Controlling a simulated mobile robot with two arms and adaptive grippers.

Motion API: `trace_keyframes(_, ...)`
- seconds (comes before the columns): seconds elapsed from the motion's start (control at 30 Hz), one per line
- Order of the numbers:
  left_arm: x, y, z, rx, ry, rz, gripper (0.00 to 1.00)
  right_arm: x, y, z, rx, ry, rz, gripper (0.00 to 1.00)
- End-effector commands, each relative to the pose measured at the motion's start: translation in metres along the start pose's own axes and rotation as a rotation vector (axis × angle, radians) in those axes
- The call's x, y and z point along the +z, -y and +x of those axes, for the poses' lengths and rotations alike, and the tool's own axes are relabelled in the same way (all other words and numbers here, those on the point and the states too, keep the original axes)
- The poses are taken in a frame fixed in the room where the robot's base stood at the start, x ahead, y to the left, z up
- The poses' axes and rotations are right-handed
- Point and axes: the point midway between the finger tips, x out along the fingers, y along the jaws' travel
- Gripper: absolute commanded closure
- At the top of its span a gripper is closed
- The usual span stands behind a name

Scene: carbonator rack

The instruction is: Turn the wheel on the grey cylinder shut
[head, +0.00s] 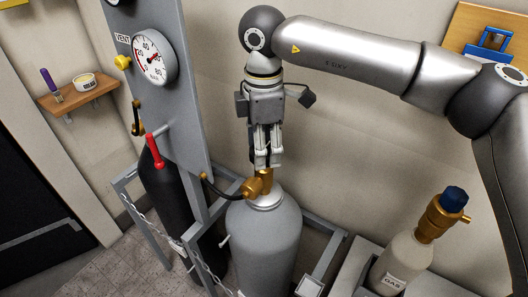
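The grey cylinder (265,245) stands upright in a rack in the head view. A brass valve (257,187) sits on its top, with a dark hose leading off to the left. My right gripper (267,164) points straight down just above the valve, its fingertips at or very near the valve's top. The fingers are close together. I cannot see the wheel; the fingers cover the spot above the brass body. I cannot tell whether they hold it. My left gripper is not in view.
A pale bottle marked GAS (398,265) with a blue-topped brass valve (441,213) stands right. Rack rails (322,262) surround the grey cylinder.

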Motion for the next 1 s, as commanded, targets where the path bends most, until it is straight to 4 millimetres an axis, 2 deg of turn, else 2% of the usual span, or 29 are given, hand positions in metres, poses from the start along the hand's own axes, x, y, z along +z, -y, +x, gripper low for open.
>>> trace_keyframes(0.1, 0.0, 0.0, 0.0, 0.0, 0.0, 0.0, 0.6, 0.0, -0.001, 0.0, 0.003, -0.001, 0.049, 0.71)
trace_keyframes(0.13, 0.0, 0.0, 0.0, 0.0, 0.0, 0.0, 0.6, 0.0, -0.001, 0.0, 0.003, -0.001, 0.046, 0.42)
trace_keyframes(0.23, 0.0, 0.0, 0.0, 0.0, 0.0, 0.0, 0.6, 0.0, -0.001, 0.0, 0.003, 0.0, 0.044, 0.29)
trace_keyframes(0.63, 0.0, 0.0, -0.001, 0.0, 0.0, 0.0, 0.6, 0.0, 0.0, -0.002, 0.001, 0.0, 0.043, 0.29)
trace_keyframes(1.0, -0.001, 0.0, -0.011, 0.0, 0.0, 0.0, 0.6, 0.0, -0.001, -0.03, 0.002, 0.0, 0.042, 0.29)
